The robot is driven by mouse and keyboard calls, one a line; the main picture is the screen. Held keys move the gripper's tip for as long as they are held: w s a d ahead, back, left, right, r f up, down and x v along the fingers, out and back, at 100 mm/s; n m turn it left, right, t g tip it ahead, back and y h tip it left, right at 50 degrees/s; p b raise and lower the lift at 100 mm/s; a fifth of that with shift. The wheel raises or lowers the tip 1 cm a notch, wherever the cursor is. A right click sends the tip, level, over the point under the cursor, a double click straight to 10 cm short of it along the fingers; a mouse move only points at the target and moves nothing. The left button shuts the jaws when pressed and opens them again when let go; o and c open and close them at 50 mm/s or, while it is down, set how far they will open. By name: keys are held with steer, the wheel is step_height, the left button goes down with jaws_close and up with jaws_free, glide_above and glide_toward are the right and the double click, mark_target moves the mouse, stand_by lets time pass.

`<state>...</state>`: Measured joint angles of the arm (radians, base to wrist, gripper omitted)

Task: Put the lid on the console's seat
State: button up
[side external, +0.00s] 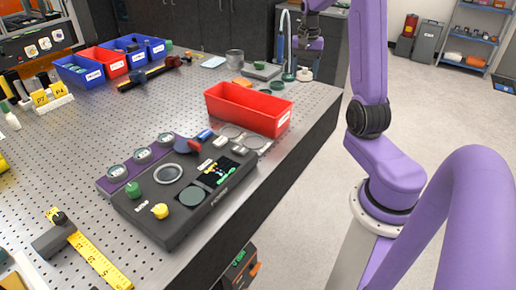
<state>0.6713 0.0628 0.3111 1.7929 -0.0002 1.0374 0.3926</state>
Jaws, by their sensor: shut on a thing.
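The dark grey console (158,222) lies on the perforated bench top in the middle of the side view. On its top are a round recess with a pale ring (168,173), which looks like the seat, a flat green disc (192,196), a green knob, a yellow knob and a small lit screen. My gripper (305,62) is far off at the back edge of the bench, small in the picture. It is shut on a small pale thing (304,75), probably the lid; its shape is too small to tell. The fingers are hard to make out.
A red bin (250,108) stands behind the console, between it and my gripper. A curved grey-green stand (289,45) is just left of my gripper. Blue and red bins (112,63) stand at the back left.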

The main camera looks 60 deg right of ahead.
steer(key=w+a+r+n, duration=0.1)
steer(key=w+a+n, duration=0.15)
steer(key=a, duration=0.85)
steer(key=w+a+n, duration=0.2)
steer(key=a+n, duration=0.2)
steer(key=a, duration=0.6)
steer(key=w+a+r+n, duration=0.1)
steer(key=w+a+n, duration=0.15)
steer(key=a, duration=0.85)
steer(key=f+n, duration=0.1)
steer(key=f, duration=0.1)
steer(key=s+f+n, duration=0.1)
steer(key=f, duration=0.2)
steer(key=s+f+n, duration=0.1)
steer(key=f+n, duration=0.1)
steer(key=shift+a+f, duration=0.15)
steer(key=shift+a, duration=0.05)
step_height(320, 180, up, 10)
steer(key=n, duration=0.4)
glide_above(169, 175)
step_height(169, 175, down, 4)
steer(key=f, duration=0.1)
steer(key=shift+n, duration=0.3)
steer(key=shift+f, duration=3.65)
steer(key=shift+f, duration=0.7)
